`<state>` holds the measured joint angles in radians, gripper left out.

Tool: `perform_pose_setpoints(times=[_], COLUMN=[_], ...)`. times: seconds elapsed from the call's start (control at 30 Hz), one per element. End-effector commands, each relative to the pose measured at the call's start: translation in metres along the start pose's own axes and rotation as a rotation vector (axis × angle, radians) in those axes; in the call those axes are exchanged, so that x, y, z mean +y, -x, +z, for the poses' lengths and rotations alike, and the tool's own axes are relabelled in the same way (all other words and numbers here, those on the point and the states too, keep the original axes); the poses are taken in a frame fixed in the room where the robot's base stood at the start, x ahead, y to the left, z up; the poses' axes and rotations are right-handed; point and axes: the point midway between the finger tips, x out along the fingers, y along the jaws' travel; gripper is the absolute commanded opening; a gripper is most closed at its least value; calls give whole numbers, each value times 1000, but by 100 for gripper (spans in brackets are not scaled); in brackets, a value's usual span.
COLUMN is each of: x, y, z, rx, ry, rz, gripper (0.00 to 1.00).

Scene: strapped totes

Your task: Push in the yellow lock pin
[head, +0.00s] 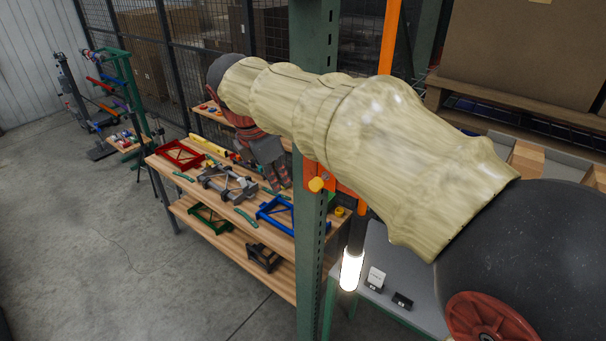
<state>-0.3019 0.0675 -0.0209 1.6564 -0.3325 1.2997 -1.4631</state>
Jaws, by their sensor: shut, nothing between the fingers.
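The yellow lock pin (316,184) shows as a small round yellow head on an orange bracket (326,176). The bracket is fixed to the green slotted upright (312,240). The head stands out from the bracket; how deep the pin sits cannot be told. My gripper (277,186) is shut and empty, with its fingers pointing down. In the picture it is just left of the upright and at about the pin's height. It appears apart from the pin, but their difference in depth is unclear. My arm crosses in front of the upright and hides part of the bracket.
A wooden workbench (162,158) with red, grey and blue frames is behind my gripper. A large carton (530,50) is at upper right. The concrete floor (80,240) is clear at left.

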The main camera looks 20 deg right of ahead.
Motion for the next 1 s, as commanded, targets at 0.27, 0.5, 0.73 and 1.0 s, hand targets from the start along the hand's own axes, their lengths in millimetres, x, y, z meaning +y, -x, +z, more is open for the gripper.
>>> perform_pose_setpoints(times=[0.27, 0.5, 0.73, 1.0], x=[3, 1, 0, 3], y=[14, -4, -47, -88], z=[14, 16, 18, 30], rx=[-34, -35, -35, -35], ry=[341, 377, 376, 371], rz=[-28, -36, -36, -33], gripper=[0, 0, 0, 0])
